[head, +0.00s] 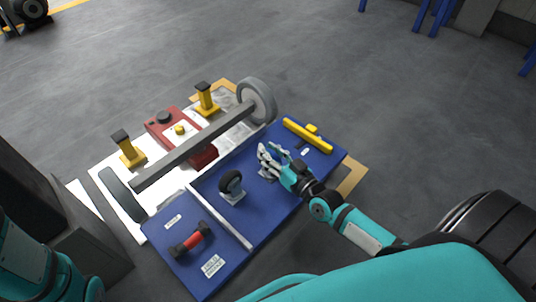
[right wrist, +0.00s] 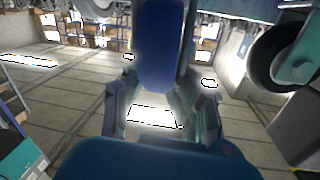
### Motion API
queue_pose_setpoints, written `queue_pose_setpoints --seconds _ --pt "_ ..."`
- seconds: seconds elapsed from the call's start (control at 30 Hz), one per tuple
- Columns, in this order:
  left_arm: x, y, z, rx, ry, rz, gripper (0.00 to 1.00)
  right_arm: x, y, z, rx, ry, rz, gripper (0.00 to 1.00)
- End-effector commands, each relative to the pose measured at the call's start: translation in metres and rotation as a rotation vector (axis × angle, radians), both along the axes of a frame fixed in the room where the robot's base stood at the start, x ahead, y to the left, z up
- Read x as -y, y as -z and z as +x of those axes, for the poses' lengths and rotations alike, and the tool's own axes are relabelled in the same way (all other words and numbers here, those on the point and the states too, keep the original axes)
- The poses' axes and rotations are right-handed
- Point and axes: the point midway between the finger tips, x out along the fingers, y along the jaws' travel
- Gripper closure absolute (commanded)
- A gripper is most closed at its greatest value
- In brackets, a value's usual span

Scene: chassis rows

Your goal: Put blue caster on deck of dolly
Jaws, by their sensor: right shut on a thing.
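My right gripper (head: 268,160) is over the right part of a flat blue board (head: 265,210). In the right wrist view the gripper (right wrist: 160,85) is shut on a rounded blue piece, the blue caster (right wrist: 160,45); its far end runs out of the picture. In the head view the caster is hard to tell from the fingers and the blue surface. I cannot tell whether it touches the board. No part is clearly marked as the dolly's deck; the blue board or the white base (head: 105,185) may be it. My left gripper is out of view.
A red-and-black part (head: 190,240) and a yellow bar (head: 307,136) lie on the board. A grey bar with a wheel (head: 257,98) crosses behind.

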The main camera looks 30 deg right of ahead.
Motion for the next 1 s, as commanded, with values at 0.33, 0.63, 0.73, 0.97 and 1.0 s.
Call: queue_pose_setpoints --seconds 0.33,0.63,0.73,0.97,1.0 --pt "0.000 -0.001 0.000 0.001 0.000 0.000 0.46 0.000 0.001 -0.001 -0.006 -0.001 -0.002 0.55" --pt "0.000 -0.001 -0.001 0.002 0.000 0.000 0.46 0.000 0.001 -0.001 -0.005 -0.001 -0.002 0.49" --pt "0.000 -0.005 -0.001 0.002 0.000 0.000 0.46 0.001 0.000 -0.007 -0.007 0.000 -0.003 0.49" --pt "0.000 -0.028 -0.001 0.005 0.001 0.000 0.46 0.010 -0.003 -0.048 -0.011 -0.002 -0.004 0.49" --pt "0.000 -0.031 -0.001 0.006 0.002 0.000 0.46 0.011 -0.004 -0.056 -0.010 -0.002 -0.004 0.49"
